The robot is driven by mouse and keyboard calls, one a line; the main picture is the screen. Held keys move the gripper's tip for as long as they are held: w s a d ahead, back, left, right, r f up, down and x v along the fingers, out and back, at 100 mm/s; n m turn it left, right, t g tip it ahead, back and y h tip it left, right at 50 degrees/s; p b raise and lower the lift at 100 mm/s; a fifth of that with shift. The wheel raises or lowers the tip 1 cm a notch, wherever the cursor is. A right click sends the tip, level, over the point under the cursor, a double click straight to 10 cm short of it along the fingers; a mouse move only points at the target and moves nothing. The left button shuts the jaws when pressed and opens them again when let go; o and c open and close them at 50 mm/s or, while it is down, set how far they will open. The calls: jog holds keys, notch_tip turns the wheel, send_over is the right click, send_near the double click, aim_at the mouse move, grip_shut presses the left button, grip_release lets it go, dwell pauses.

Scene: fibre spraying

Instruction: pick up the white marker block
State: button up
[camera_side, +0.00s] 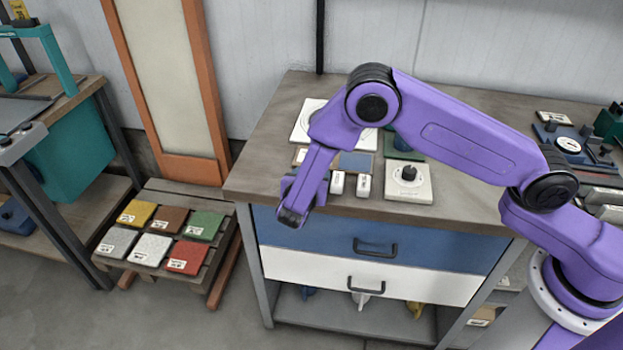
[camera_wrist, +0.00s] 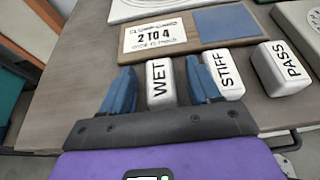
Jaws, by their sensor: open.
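Three small white marker blocks stand in a row on the wooden bench top. In the wrist view they read WET (camera_wrist: 160,83), STIFF (camera_wrist: 224,70) and PASS (camera_wrist: 281,70). Two white blocks show in the side view (camera_side: 337,183) (camera_side: 364,187). My gripper (camera_wrist: 160,68) is open, with one blue finger on each side of the WET block in the wrist view. The right finger overlaps the left part of the STIFF block. I cannot tell whether the fingers touch either block. In the side view my gripper (camera_side: 291,207) points down at the bench's front left.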

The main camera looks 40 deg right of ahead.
jog(key=c, duration=1)
jog(key=shift+c, duration=0.2)
